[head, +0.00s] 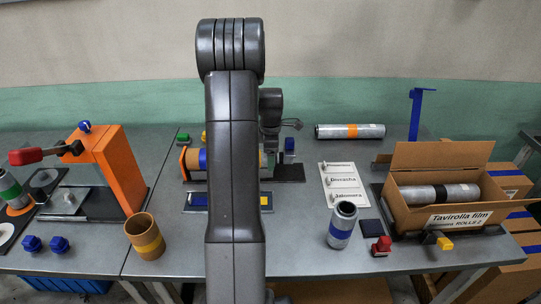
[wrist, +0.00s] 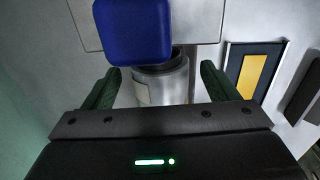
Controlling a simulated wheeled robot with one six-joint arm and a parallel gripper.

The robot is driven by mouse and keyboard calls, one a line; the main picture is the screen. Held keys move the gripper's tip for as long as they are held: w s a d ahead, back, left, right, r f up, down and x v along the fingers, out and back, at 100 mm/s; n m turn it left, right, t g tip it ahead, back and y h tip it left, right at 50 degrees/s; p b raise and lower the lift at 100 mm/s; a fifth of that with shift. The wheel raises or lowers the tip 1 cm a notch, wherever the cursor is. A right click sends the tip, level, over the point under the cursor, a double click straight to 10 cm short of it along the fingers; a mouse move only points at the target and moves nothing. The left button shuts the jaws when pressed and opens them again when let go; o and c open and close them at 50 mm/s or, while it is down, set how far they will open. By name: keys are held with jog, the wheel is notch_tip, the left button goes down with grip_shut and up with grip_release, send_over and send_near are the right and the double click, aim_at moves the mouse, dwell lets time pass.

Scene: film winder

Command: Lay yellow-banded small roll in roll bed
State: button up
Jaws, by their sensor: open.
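A brown hollow tube with a yellow band (head: 146,239) stands upright at the front left of the middle table in the head view. It is the only clearly yellow-banded roll I see. Behind my arm is a low fixture with an orange end plate (head: 183,159) and a blue-banded cylinder lying along it; I cannot tell if this is the roll bed. My gripper (wrist: 157,88) is open in the wrist view, its green fingers either side of a grey metal cylinder (wrist: 160,84). A blue block (wrist: 133,32) covers part of that cylinder.
An orange-banded silver roll (head: 350,131) lies at the back. A blue-banded silver roll (head: 342,226) stands upright at the front. An orange press (head: 118,170) stands at left. White labelled cards (head: 343,184) lie mid-table.

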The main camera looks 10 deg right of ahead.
notch_tip(320, 180, up, 13)
jog(key=shift+s+r+b, duration=0.2)
jog(key=shift+s+b, duration=0.2)
jog(key=shift+s, duration=0.05)
jog(key=shift+f, duration=0.15)
dwell(0.4)
jog(key=f, duration=0.9)
jog(key=w+f+p, duration=0.1)
jog(key=f, duration=0.3)
jog(key=shift+f, duration=0.25)
jog(key=shift+s+r+p, duration=0.1)
jog(key=shift+r+p, duration=0.25)
jog(key=shift+r, duration=0.2)
jog(key=shift+f, duration=0.15)
